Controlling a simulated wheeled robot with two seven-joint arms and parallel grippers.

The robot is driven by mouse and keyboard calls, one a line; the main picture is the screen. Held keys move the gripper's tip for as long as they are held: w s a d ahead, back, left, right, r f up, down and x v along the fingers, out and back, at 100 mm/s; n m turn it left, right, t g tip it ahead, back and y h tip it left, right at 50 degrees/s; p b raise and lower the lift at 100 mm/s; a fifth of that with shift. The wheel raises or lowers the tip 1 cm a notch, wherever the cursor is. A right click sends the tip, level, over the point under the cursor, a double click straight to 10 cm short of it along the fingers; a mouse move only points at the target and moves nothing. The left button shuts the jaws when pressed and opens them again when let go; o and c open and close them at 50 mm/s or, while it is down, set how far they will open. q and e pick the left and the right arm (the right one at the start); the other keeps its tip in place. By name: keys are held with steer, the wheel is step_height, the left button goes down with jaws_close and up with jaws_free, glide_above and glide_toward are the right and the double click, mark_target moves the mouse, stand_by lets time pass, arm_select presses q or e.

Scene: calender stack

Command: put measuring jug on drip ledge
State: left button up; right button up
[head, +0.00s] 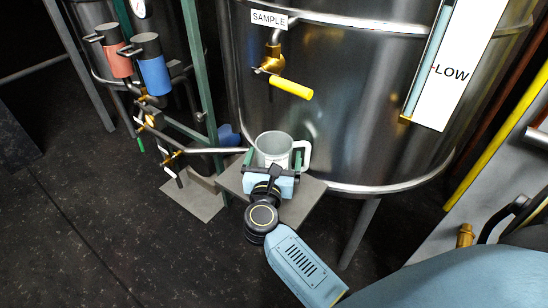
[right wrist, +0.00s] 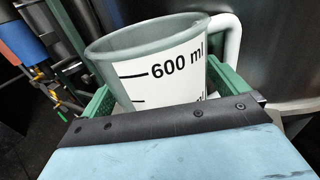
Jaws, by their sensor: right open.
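The measuring jug (head: 274,148) is translucent grey-white with a white handle on its right. In the head view it stands upright over the grey drip ledge (head: 309,192), below the sample tap. In the right wrist view the jug (right wrist: 160,65) fills the middle, with a "600 ml" mark facing me. My right gripper (head: 275,163) is open, with its green fingers on either side of the jug, and a gap shows beside the jug in the right wrist view. The jug's base is hidden behind the gripper body. My left gripper is not in view.
The brass sample tap (head: 272,62) with a yellow lever (head: 291,88) is above the jug on the steel tank (head: 345,110). A green post and pipes with red and blue cylinders (head: 152,70) stand at the left. Dark floor (head: 90,215) is open at lower left.

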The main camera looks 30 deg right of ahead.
steer(key=p+v, duration=0.1)
steer(key=v, duration=1.1)
steer(key=w+a+r+n+t+y, duration=0.25)
steer(key=a+n+t+y, duration=0.5)
steer(key=n, duration=0.75)
step_height(320, 180, down, 5)
steer(key=s+a+n+g+y, duration=0.3)
steer(key=n+g+y, duration=0.3)
steer(key=n+y, duration=0.7)
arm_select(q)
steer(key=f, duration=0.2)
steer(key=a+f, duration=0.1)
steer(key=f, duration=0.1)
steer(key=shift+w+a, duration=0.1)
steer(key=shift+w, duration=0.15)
arm_select(e)
steer(key=s+d+f+n+g+h, duration=0.9)
steer(key=s+d+f+n+g, duration=0.3)
steer(key=s+n, duration=0.3)
steer(key=f+n, duration=0.1)
steer(key=n, duration=0.2)
steer(key=shift+s+d, duration=0.4)
